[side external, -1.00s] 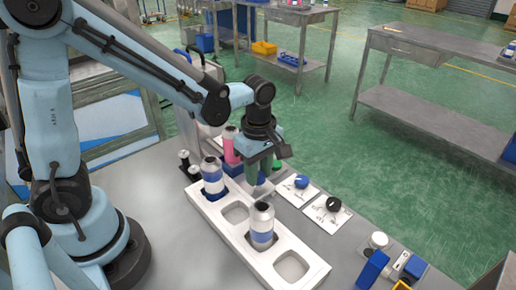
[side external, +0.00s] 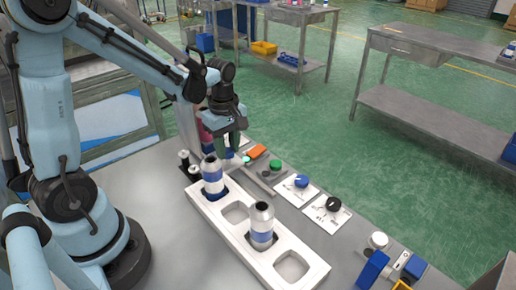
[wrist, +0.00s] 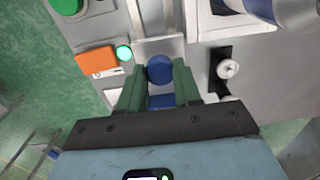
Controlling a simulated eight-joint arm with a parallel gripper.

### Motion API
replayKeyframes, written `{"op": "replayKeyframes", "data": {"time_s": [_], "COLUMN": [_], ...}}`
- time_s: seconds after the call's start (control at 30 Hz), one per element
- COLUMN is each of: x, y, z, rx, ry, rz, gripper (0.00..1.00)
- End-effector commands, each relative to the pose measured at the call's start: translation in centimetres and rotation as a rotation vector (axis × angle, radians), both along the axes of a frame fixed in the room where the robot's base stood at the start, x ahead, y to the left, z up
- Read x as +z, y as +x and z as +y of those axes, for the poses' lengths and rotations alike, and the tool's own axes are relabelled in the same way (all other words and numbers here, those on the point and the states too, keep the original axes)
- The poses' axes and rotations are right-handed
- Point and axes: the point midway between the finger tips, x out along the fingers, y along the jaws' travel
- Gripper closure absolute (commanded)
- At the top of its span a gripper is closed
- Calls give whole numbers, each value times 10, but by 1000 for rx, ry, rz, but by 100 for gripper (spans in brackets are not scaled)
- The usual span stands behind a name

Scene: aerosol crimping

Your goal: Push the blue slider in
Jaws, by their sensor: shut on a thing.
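The blue slider (wrist: 160,70) shows as a round blue part between my green fingers in the wrist view, with more blue just below it. My gripper (wrist: 159,80) is shut on it, at the end of a pale rail (wrist: 156,20) near the press. In the side view my gripper (side external: 232,148) points down at the far end of that rail. A pink bottle (side external: 207,121) stands just behind my gripper there, partly hidden by it. The slider itself is mostly hidden in the side view.
A lit green lamp (wrist: 124,52) and an orange block (wrist: 97,61) sit left of my fingers in the wrist view; a black fitting with a silver post (wrist: 228,69) is to the right. A white tray (side external: 272,262) with two bottles stands in front.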

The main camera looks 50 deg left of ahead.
Motion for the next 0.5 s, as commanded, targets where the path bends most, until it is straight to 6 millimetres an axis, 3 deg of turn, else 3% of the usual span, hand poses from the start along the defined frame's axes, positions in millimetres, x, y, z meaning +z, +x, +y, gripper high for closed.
{"op": "replayKeyframes", "data": {"time_s": [0.37, 0.4, 0.5], "x": [0, 0, 0], "y": [1, 1, 1], "z": [7, 7, 6], "rx": [5, 5, 4], "ry": [10, 9, 8], "rz": [-4, -5, -4], "gripper": [100, 62, 47]}}
